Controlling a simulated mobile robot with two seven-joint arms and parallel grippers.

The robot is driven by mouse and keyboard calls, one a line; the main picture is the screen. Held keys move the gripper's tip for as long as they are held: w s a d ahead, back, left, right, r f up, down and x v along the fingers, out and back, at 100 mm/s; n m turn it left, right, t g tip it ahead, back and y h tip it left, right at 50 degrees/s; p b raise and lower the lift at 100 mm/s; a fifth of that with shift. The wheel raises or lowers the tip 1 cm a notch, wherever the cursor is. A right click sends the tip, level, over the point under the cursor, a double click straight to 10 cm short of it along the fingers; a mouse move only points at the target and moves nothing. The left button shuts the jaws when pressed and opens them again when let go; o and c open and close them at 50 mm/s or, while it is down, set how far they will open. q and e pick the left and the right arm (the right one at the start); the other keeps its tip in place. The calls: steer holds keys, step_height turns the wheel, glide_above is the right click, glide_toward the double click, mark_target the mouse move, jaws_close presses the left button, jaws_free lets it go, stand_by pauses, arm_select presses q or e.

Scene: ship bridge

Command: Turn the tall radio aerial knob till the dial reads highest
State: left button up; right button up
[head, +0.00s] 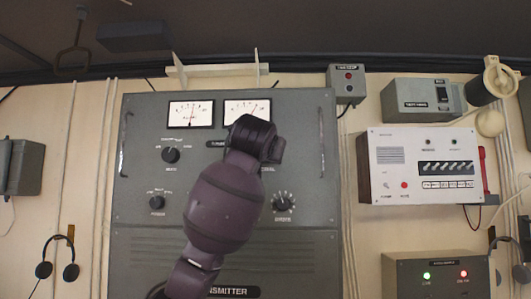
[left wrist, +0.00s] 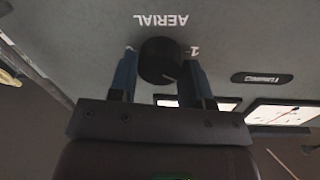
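The tall radio is a grey transmitter cabinet (head: 290,180) in the middle of the head view. My left arm rises in front of it and hides the aerial knob and my left gripper there. In the left wrist view the black round aerial knob (left wrist: 160,60) sits below the upside-down word AERIAL. My left gripper (left wrist: 161,62) has one blue finger on each side of the knob, very close to it. I cannot tell whether they touch it. The right dial (head: 247,111) has a white face, its lower part behind my arm. My right gripper is not in view.
Other knobs on the cabinet are at the left (head: 170,155), lower left (head: 157,202) and lower right (head: 282,203). A second dial (head: 191,113) is at the upper left. A white panel (head: 420,165) and a grey box with lights (head: 440,275) are at the right.

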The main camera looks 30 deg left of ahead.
arm_select(q)
steer(key=c, duration=0.4)
steer(key=shift+o, duration=0.2)
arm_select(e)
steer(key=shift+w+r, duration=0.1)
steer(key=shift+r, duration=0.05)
